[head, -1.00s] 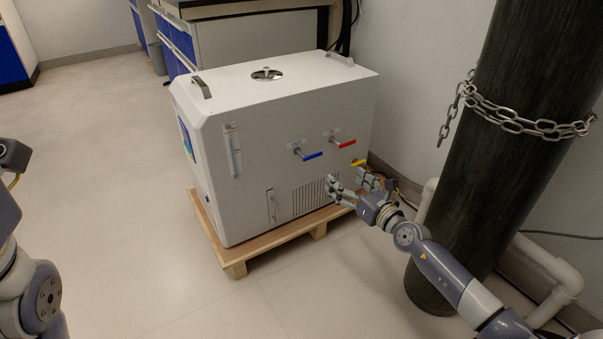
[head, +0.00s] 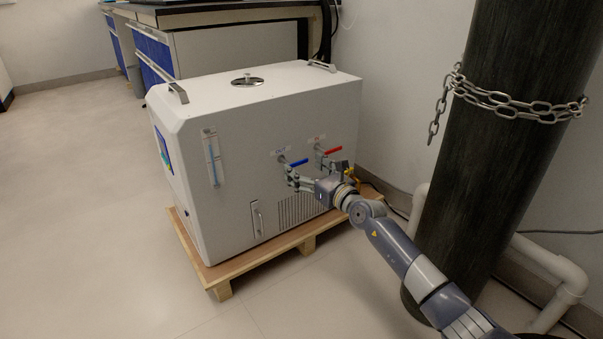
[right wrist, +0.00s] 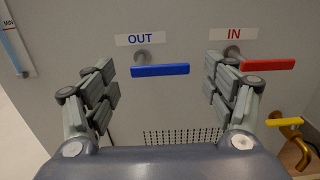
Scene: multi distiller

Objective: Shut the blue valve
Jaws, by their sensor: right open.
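The blue valve (head: 293,162) is a flat lever on the side of the white machine (head: 235,130). In the right wrist view the blue lever (right wrist: 160,70) lies level under the label "OUT", its stem at the left part of the lever. My right gripper (head: 301,175) is open, close to the valves. In the right wrist view its fingers (right wrist: 162,85) stand to either side of the blue lever, and nothing is held. I cannot tell whether a finger touches it. My left gripper does not show.
A red valve lever (right wrist: 268,65) labelled "IN" sits just right, close by the right finger. A yellow lever (right wrist: 286,122) is lower right. The machine stands on a wooden pallet (head: 262,260). A dark chained cylinder (head: 480,190) stands right of my arm. The floor at left is clear.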

